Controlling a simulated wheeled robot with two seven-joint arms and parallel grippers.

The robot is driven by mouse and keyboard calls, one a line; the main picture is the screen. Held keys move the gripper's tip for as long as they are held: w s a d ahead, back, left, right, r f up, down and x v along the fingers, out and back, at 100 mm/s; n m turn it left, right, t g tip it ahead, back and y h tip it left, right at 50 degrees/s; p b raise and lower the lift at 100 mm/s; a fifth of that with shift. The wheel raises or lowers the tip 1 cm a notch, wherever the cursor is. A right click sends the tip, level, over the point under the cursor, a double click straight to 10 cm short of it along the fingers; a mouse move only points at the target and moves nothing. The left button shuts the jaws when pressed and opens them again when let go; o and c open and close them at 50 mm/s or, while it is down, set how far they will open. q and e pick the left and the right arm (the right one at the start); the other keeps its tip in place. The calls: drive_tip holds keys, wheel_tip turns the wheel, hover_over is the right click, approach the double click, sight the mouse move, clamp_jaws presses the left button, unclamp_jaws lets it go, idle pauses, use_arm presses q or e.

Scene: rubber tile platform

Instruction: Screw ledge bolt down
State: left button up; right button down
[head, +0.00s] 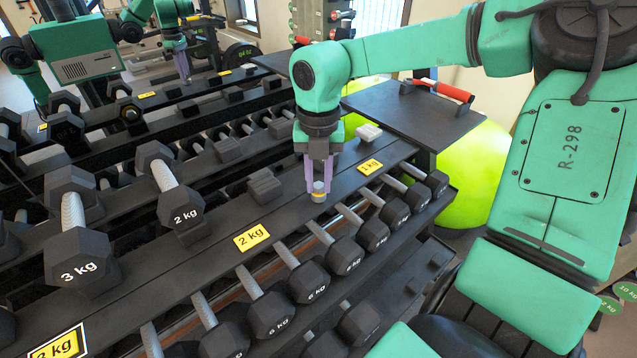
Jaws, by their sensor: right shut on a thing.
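The ledge bolt (318,192) is a small grey piece with a yellowish band, upright on the dark ledge (290,215) between the yellow 2 kg and 1 kg labels. My right gripper (319,184) points straight down over it, its purple fingers shut on the bolt's upper part. The fingers partly cover the bolt, so its thread and any gap beneath it cannot be made out. My left gripper is not directly in view.
Dumbbells marked 3 kg (82,262) and 2 kg (183,208) stand left of the bolt. Several more dumbbells (308,281) fill the rack below. A black board (410,112) with a red-handled tool (444,90) lies behind, near a green ball (487,170).

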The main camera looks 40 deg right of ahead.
sight(318, 185)
drive_tip(key=m, duration=0.5)
drive_tip(key=shift+s+f, duration=0.1)
drive_tip(key=c, duration=0.7)
unclamp_jaws()
drive_tip(key=shift+a, duration=0.1)
drive_tip(key=shift+o, duration=0.5)
drive_tip(key=shift+s, duration=0.15)
drive_tip(key=shift+w, duration=0.35)
drive_tip(key=shift+s+r+p, duration=0.1)
drive_tip(key=shift+r+p, duration=1.55)
drive_tip(key=shift+r, duration=0.95)
